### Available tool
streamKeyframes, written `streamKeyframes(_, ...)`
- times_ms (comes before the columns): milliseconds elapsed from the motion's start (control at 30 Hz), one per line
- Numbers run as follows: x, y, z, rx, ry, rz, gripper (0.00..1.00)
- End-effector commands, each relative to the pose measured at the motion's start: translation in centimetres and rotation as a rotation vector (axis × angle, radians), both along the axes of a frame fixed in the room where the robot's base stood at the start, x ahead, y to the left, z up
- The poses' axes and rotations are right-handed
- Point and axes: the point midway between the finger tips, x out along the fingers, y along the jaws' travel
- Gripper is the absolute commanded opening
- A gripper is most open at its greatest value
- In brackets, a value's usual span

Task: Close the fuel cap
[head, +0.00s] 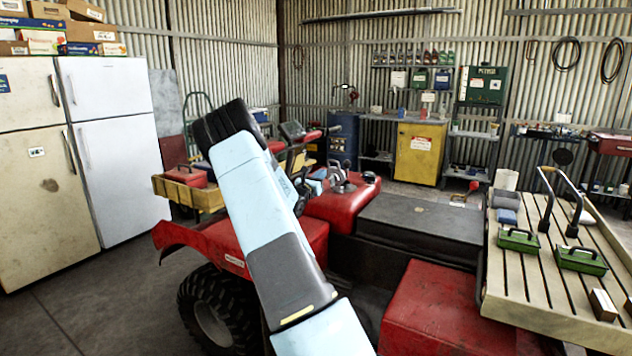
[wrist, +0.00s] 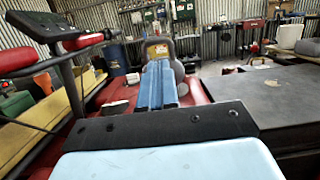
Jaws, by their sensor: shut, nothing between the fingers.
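The quad's red body (head: 343,207) carries a grey fitting (head: 341,183) that looks like the fuel cap and filler neck. In the wrist view this grey fitting (wrist: 179,70) is rounded, with a raised part behind the fingertips. The fingers hide part of it, so I cannot tell how far the cap stands open. My gripper (wrist: 159,64) is shut and empty, its two blue fingers side by side, pointing at the fitting. In the head view my gripper (head: 318,182) is just left of the fitting, partly hidden by my arm. Contact cannot be told.
The handlebar (wrist: 62,50) rises at left in the wrist view. A black seat (head: 420,216) lies right of the fitting. A slatted rack (head: 540,290) holds green toolboxes (head: 581,260) at right. A yellow cabinet (head: 418,153) stands well behind.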

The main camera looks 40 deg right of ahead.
Motion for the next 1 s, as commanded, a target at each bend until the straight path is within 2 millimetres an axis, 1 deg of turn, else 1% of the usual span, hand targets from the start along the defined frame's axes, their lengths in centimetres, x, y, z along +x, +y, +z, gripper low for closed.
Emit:
streamKeyframes(33, 0.3, -0.9, 0.2, 0.000, 0.000, -0.001, 0.00)
streamKeyframes(300, 1.9, -4.9, 1.2, 0.000, 0.000, -0.001, 0.00)
streamKeyframes(500, 2.7, -6.7, 1.6, 0.001, -0.001, -0.001, 0.00)
streamKeyframes(667, 3.0, -7.1, 1.8, 0.000, -0.001, 0.000, 0.00)
streamKeyframes(1000, 3.0, -7.1, 1.8, 0.001, 0.000, 0.001, 0.00)
